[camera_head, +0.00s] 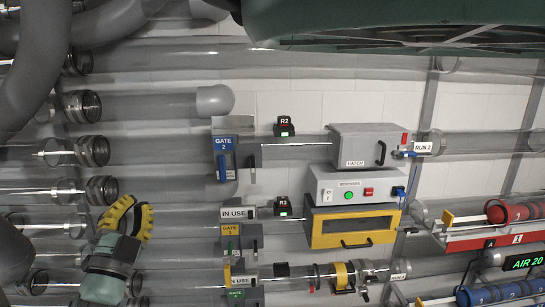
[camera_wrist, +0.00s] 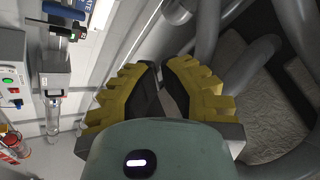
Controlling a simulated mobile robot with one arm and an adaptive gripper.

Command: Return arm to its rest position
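My gripper (camera_head: 136,204) has yellow and black fingers and a grey-green body. It is at the lower left in the head view, in front of the clear tubes and to the left of the gate panels. In the wrist view, the gripper (camera_wrist: 160,67) fills the lower middle. Its fingers arch toward each other and their tips are close together, with nothing seen between them. It holds nothing and looks apart from the panels. Where exactly the arm stands in depth is hard to tell.
Clear tubes with dark collars (camera_head: 93,151) line the left. Gate 2 (camera_head: 223,160), a grey hatch box (camera_head: 362,157), a yellow-fronted box (camera_head: 350,228) and a red rack (camera_head: 480,240) stand to the right. Thick grey pipes (camera_wrist: 250,65) are close on the right in the wrist view.

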